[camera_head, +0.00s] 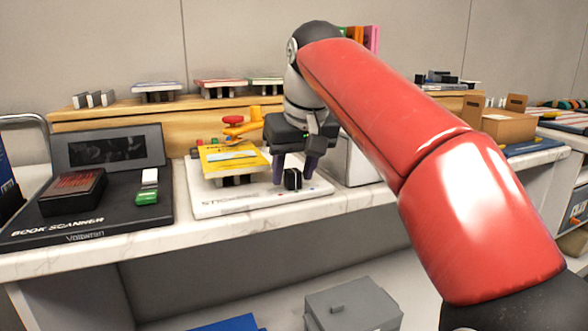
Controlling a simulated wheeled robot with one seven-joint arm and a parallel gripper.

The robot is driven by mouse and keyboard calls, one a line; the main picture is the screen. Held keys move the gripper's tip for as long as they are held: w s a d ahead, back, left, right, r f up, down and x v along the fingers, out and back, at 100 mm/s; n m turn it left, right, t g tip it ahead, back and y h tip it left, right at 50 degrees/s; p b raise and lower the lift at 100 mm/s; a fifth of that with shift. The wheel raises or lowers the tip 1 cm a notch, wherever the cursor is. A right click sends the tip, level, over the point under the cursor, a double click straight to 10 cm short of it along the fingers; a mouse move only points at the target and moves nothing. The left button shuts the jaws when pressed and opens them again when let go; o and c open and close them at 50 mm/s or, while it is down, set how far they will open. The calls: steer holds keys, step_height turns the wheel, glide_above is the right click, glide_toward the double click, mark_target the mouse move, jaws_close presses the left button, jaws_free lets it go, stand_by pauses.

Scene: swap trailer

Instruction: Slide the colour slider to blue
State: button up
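The slider knob is a small black block (292,180) on the front right of a white machine base (232,205). My gripper (294,168) points down over the base, just above and around the knob. Its two dark fingers are spread, one toward each side of the knob, and the knob shows between their tips. I cannot tell whether either finger touches it. Small coloured marks lie on the base right of the knob, too small to read surely. My red arm comes in from the right.
A yellow book (232,160) rests on a stand on the base's left half. A black book scanner (85,220) with a dark book (73,191) stands further left. A wooden shelf (180,112) runs behind. A grey box (352,305) sits below the counter.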

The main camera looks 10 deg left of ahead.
jaws_close()
steer(key=shift+w+d+r+p, duration=0.1)
steer(key=shift+w+d+p, duration=0.3)
steer(key=shift+d, duration=0.25)
steer(key=shift+w+d+r+p, duration=0.1)
steer(key=shift+w+d+p, duration=0.2)
steer(key=shift+d, duration=0.3)
steer(key=shift+w+d+f, duration=0.15)
steer(key=shift+o, duration=0.6)
jaws_free()
steer(key=p+v, duration=0.2)
steer(key=v, duration=0.5)
steer(key=shift+r+p, duration=0.35)
steer(key=shift+d, duration=0.15)
